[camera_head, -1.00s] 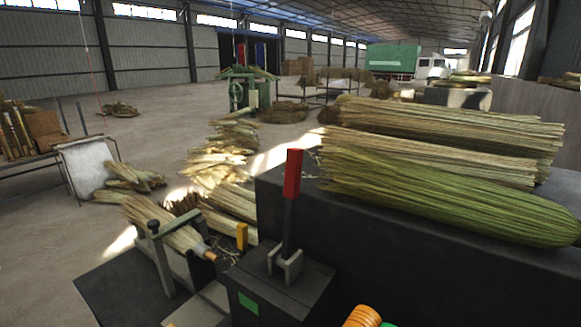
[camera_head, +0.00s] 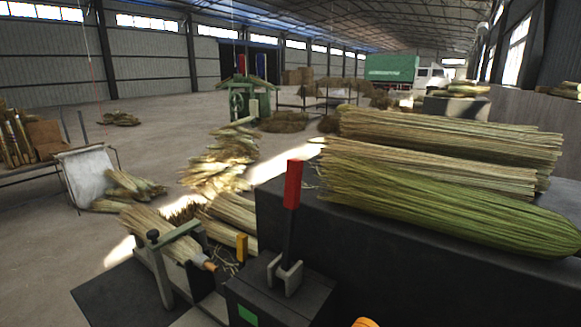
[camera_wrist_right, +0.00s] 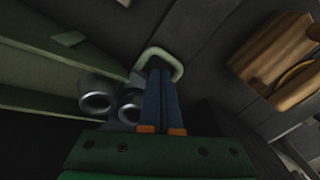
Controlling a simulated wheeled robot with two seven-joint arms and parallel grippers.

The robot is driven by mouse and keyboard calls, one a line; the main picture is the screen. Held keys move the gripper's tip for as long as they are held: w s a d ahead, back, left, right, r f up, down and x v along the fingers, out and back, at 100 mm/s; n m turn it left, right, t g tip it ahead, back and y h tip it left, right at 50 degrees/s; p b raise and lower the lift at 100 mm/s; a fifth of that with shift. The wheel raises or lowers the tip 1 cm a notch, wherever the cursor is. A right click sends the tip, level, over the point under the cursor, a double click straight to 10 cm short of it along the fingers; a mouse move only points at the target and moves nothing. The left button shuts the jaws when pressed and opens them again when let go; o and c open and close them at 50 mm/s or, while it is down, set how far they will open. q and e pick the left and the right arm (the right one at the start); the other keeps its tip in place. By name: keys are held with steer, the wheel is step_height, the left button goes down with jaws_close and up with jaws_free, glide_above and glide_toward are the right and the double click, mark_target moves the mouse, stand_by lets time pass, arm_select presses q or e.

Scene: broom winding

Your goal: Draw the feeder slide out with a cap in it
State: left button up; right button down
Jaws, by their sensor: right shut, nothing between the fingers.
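In the right wrist view my right gripper (camera_wrist_right: 160,72) is shut, its two blue fingers side by side with nothing between them. The fingertips are at a pale green loop handle (camera_wrist_right: 176,62), which curves around them; whether they are inside it or just in front, I cannot tell. The handle may belong to the feeder slide, whose body I cannot make out. Two round, open-ended metal pieces (camera_wrist_right: 97,92) sit just left of the fingers; I cannot tell whether they are caps. My left gripper shows in neither view.
A wooden frame (camera_wrist_right: 275,60) with a yellow curved piece lies right in the wrist view. In the head view a red-handled lever (camera_head: 292,185) stands on a dark box, beside a dark bench bearing straw bundles (camera_head: 440,190). An orange round thing (camera_head: 365,322) shows at the bottom edge.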

steer(key=shift+f, duration=0.15)
stand_by(0.3)
steer(key=shift+f+b, duration=0.95)
steer(key=shift+f, duration=0.95)
